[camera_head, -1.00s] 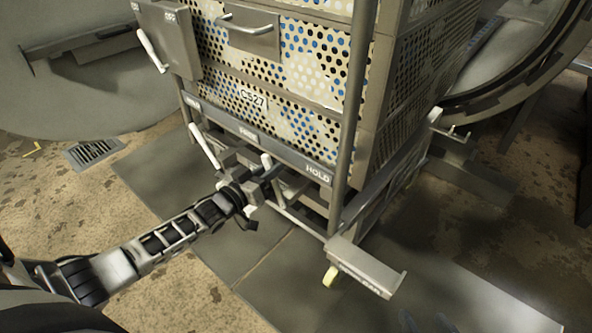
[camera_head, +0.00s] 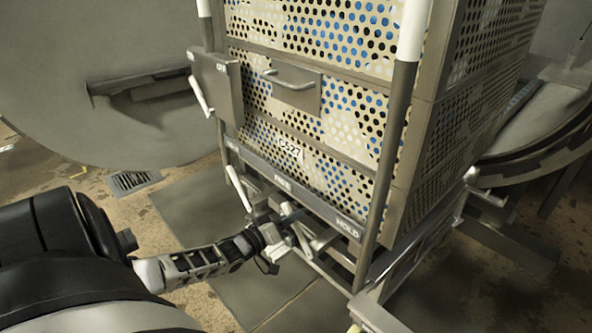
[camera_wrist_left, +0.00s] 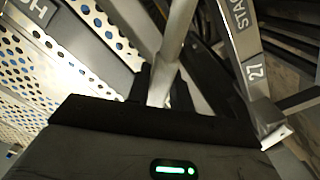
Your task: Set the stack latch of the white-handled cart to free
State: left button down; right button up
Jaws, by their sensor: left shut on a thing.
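The white-handled cart (camera_head: 375,200) stands at the centre right, with white-topped uprights (camera_head: 412,30). A grey label strip (camera_head: 315,206) along its lower front reads FREE near the middle and HOLD at the right end. My left gripper (camera_head: 287,232) is just below the strip, under FREE and left of HOLD. It is shut on the pale latch lever (camera_wrist_left: 163,88), seen between dark fingers in the left wrist view; the head view mostly hides its grip. A second white lever (camera_head: 238,188) hangs further left below the strip. My right gripper is not in view.
A box marked OFF (camera_head: 215,85), with its own white lever, is on the cart's upper left. A drawer-like handle (camera_head: 290,84) is above the C527 tag. A round grey door (camera_head: 95,60) stands behind left. Floor with a drain grate (camera_head: 135,181) is open at left.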

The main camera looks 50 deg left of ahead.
pick_arm(q)
jog(key=c, duration=1.2)
grip_release()
jog(key=shift+s+a+f, duration=0.1)
jog(key=shift+c, duration=0.2)
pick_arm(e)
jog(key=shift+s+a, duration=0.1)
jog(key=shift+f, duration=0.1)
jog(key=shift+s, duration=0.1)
pick_arm(q)
jog(key=s+p, duration=0.3)
jog(key=s, duration=1.3)
jog(key=shift+a+p, duration=0.15)
jog(key=shift+p, duration=0.2)
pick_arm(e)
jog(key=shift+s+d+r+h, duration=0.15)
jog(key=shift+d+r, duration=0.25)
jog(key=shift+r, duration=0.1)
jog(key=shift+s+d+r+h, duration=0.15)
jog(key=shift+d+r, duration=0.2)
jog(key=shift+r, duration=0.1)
